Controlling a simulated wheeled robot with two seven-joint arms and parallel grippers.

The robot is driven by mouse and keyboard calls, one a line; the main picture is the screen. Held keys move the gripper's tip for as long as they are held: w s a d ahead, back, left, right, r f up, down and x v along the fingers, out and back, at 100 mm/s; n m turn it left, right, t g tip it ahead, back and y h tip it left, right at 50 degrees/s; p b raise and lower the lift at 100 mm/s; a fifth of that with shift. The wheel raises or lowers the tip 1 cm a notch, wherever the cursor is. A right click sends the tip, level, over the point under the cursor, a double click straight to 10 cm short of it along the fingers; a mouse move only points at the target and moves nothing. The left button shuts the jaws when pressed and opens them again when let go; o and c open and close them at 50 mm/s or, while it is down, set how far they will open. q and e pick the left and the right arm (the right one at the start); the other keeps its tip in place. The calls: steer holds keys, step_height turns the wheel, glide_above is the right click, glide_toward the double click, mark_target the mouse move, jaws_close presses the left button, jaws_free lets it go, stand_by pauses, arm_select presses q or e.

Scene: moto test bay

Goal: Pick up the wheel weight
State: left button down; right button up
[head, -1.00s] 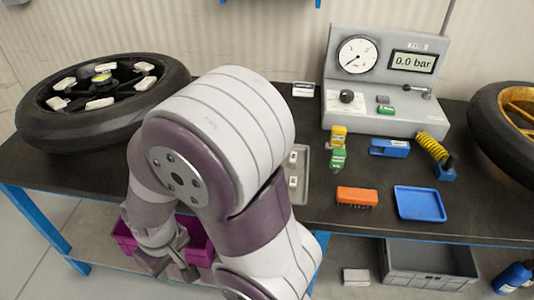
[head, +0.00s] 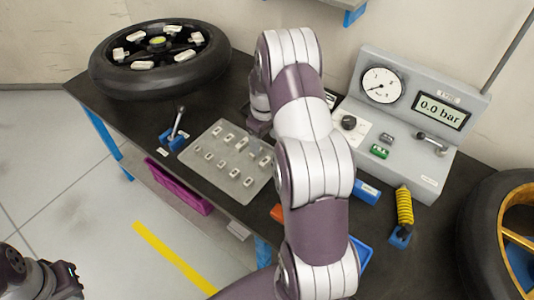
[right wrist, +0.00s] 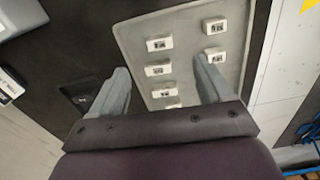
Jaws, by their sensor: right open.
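Several small pale wheel weights lie in rows on a grey tray (head: 213,185) on the dark bench. One weight (head: 242,144) shows near the tray's middle. In the right wrist view, a weight (right wrist: 158,70) lies between my fingers and others lie around it on the tray (right wrist: 185,33). My right gripper (right wrist: 160,68) is open and empty above the tray's edge; in the head view its fingers are mostly hidden by my wrist. A dark part of my left arm (head: 45,280) shows at the bottom left corner, away from the bench; its jaws cannot be made out.
A black wheel (head: 160,80) with several weights on it lies at the back left. A blue tool with a lever (head: 172,138) stands by the tray's left. A gauge box (head: 400,130), a yellow spring (head: 404,206) and another wheel (head: 480,235) stand right. A magenta bin (head: 180,190) is below.

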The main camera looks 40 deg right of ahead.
mark_target(264, 160)
step_height(264, 160, down, 8)
steer(key=shift+w+f+p, duration=0.15)
steer(key=shift+f+p, duration=0.1)
steer(key=shift+p, duration=0.65)
steer(key=shift+w+f, duration=0.15)
steer(key=shift+f, duration=0.2)
steer(key=c, duration=1.1)
